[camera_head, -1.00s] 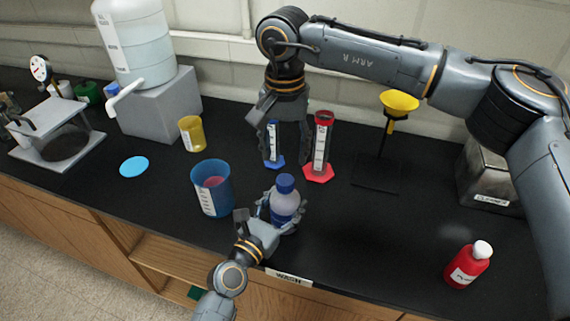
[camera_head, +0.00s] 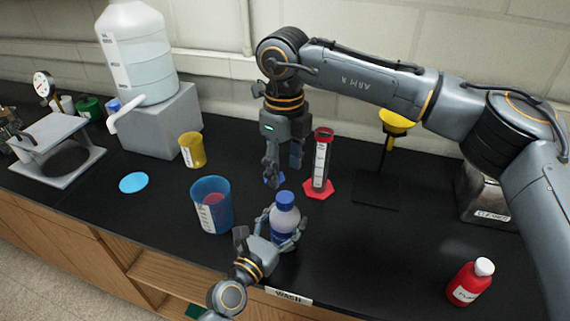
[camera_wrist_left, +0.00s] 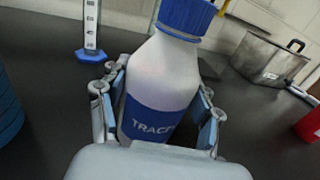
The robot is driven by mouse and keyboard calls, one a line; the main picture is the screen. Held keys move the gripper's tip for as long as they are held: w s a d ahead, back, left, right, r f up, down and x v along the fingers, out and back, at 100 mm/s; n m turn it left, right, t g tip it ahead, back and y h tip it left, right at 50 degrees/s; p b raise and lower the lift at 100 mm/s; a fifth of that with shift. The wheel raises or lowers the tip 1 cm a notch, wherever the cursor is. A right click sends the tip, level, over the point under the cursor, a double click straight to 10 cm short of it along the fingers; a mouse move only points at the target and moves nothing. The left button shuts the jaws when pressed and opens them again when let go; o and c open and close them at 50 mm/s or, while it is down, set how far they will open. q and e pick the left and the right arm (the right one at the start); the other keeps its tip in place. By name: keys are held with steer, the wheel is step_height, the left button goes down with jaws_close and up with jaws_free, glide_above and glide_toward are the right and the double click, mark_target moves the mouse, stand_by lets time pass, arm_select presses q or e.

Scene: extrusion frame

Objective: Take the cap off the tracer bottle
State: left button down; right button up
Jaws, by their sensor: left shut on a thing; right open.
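The tracer bottle (camera_head: 284,222) is white with a blue label and a blue cap (camera_head: 284,198). It stands upright near the front edge of the bench, and the cap is on it. My left gripper (camera_head: 270,238) is shut around the bottle's body. In the left wrist view the bottle (camera_wrist_left: 163,80) sits between the two fingers, its label partly hidden, and the cap (camera_wrist_left: 187,14) is cut by the top edge. My right gripper (camera_head: 283,168) is open and empty, pointing down behind and above the cap, apart from it.
A blue beaker (camera_head: 212,207) stands left of the bottle. A red cylinder (camera_head: 320,160) stands behind it, beside a blue one mostly hidden by my right gripper. A red bottle (camera_head: 470,283) stands at right. Bench between them is clear.

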mark_target(285, 196)
arm_select(q)
steer(key=shift+f, duration=0.1)
arm_select(e)
steer(key=m, duration=2.6)
steer(key=shift+m, duration=0.4)
steer(key=shift+f+m, duration=0.3)
steer(key=shift+f, duration=0.05)
step_height(285, 196, down, 7)
steer(key=shift+f, duration=0.15)
arm_select(q)
steer(key=shift+f, duration=0.1)
